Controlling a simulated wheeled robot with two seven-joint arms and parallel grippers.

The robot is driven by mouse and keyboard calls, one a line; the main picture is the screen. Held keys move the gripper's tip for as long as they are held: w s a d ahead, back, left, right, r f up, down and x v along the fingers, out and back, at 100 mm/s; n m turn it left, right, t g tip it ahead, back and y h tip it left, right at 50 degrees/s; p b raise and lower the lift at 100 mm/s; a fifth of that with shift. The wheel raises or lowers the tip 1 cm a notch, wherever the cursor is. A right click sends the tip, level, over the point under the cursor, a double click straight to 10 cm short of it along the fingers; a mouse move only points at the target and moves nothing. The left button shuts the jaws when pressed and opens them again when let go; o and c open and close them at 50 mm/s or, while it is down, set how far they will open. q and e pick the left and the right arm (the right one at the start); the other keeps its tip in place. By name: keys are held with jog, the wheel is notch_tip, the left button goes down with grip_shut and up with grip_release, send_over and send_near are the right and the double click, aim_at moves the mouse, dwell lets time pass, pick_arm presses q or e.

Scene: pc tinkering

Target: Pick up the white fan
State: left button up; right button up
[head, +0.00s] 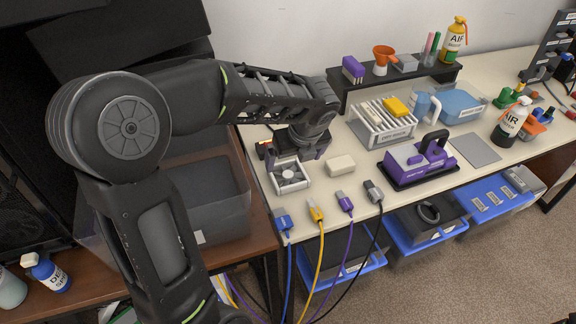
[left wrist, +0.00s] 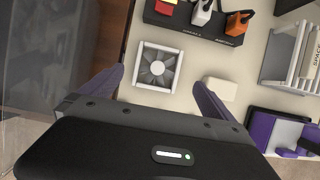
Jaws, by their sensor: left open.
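The white fan (head: 289,176) is a square white frame with a round hub. It lies flat near the left end of the cream workbench (head: 320,215). In the left wrist view the fan (left wrist: 157,67) shows whole, ahead of the fingertips and between their lines. My left gripper (left wrist: 156,85) is open, with its two purple fingers spread and nothing between them. In the head view the left gripper (head: 291,158) hangs just behind the fan, pointing down. I cannot tell its exact height above the fan. My right gripper is not in view.
A small cream block (head: 340,165) lies right of the fan. A dark holder with coloured pieces (left wrist: 200,18) stands behind it. Blue (head: 283,222), yellow (head: 316,211), purple (head: 344,202) and black (head: 373,191) cables lie along the front edge. A purple tool (head: 420,160) stands farther right.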

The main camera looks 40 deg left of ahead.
aim_at(288, 173)
pick_arm(q)
jog(key=shift+x, duration=1.2)
jog(key=shift+s+f, duration=0.1)
jog(key=b+x, duration=0.1)
jog(key=x, duration=0.4)
jog(key=shift+s, duration=0.15)
jog(key=shift+c, duration=0.2)
jog(key=c, duration=1.3)
